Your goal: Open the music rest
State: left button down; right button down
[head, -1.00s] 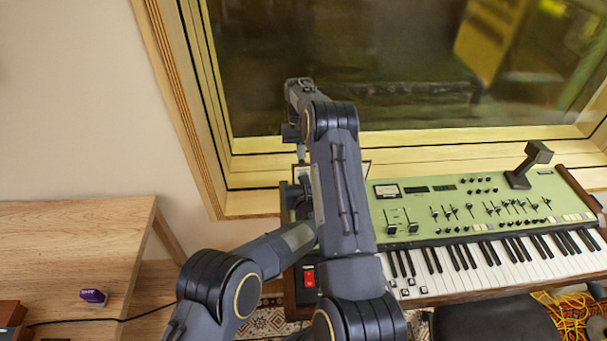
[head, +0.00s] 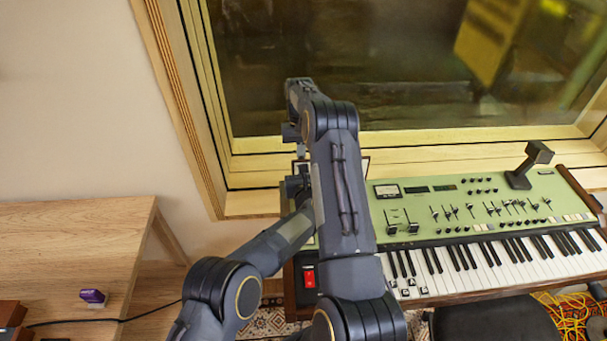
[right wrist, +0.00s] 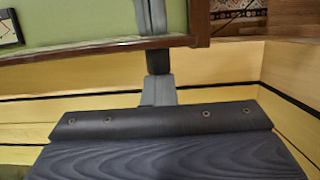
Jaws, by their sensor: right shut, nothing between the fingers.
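A green keyboard (head: 460,207) stands below the window. I cannot clearly make out its music rest; a pale, dark-edged piece (head: 366,166) behind my right arm may be part of it, mostly hidden. My right arm reaches over the keyboard's left end, and its gripper (head: 302,152) hangs down there, small and partly hidden. In the right wrist view my right gripper's fingers (right wrist: 158,62) are shut with nothing between them, close to the keyboard's brown wooden edge (right wrist: 110,49). A grey strip (right wrist: 150,18) crosses the green panel there. My left arm passes behind the right; its gripper is hidden.
A wooden window frame and sill (head: 420,145) run close behind the keyboard. A black block on a stem (head: 533,160) stands on its right part. A wooden table (head: 70,240) holds a small purple object (head: 92,297). A dark seat (head: 480,322) stands in front.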

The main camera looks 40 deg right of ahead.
pick_arm(q)
jog(key=shift+w, duration=0.1)
pick_arm(e)
jog(key=c, duration=2.2)
grip_release()
jog(key=shift+s+a, duration=0.15)
jog(key=shift+a, duration=0.05)
jog(key=c, duration=1.3)
grip_release()
jog(key=shift+s, duration=0.1)
pick_arm(q)
jog(key=shift+a, duration=0.1)
pick_arm(e)
jog(key=shift+r, duration=0.1)
pick_arm(q)
jog(key=b+v, duration=0.2)
jog(key=v, duration=0.6)
pick_arm(e)
jog(key=shift+w+v, duration=0.2)
jog(key=shift+v, duration=1.15)
jog(key=shift+w+v, duration=0.2)
jog(key=shift+v, duration=1.15)
pick_arm(q)
jog(key=shift+r, duration=0.1)
pick_arm(e)
jog(key=shift+d, duration=0.15)
